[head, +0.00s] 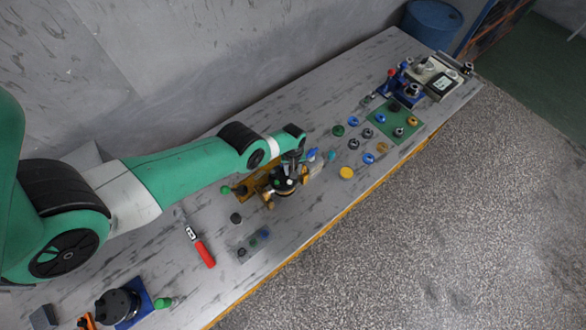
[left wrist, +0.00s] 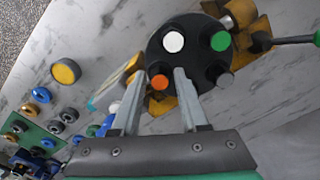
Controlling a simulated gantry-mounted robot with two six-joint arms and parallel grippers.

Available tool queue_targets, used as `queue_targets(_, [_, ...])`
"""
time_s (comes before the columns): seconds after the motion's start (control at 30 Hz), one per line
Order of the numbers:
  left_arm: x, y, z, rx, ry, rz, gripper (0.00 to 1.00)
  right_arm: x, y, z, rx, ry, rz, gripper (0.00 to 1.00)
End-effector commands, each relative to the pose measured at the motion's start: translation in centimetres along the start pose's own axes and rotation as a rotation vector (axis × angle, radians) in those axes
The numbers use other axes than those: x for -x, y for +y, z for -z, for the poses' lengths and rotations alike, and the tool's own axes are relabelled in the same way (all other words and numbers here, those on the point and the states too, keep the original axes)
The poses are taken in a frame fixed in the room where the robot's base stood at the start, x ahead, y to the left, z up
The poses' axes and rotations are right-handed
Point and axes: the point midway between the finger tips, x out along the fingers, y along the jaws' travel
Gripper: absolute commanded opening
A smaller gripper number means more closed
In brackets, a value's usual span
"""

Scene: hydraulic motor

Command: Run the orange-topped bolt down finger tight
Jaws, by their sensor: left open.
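The black round motor (head: 283,184) sits in a yellow fixture (head: 256,184) on the bench. In the left wrist view, its dark round face (left wrist: 195,58) carries the orange-topped bolt (left wrist: 159,82), a white-topped bolt (left wrist: 173,41), a green-topped bolt (left wrist: 220,41) and a grey-topped one (left wrist: 225,80). My left gripper (left wrist: 160,74) is open, with its fingertips apart on either side of the orange top. I cannot tell whether they touch it. In the head view my left gripper (head: 292,160) is over the motor and hides part of it. My right gripper is not in view.
A red-handled tool (head: 203,248) lies left of the motor. A yellow disc (head: 346,173), several rings and a green mat (head: 386,132) lie to the right. A green-ended rod (left wrist: 297,39) sticks out beside the motor. A black part on a blue plate (head: 137,302) stands at lower left.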

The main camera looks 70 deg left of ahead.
Motion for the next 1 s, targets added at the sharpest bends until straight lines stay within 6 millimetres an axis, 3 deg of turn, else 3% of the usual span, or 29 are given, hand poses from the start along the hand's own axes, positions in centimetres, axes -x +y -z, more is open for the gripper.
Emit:
queue_targets(0.37, [0.2,0.0,0.0,0.001,0.0,0.0,0.44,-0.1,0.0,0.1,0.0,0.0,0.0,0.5])
queue_targets(1.0, [4.7,0.0,0.0,0.001,0.0,0.0,0.44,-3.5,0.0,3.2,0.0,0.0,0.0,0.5])
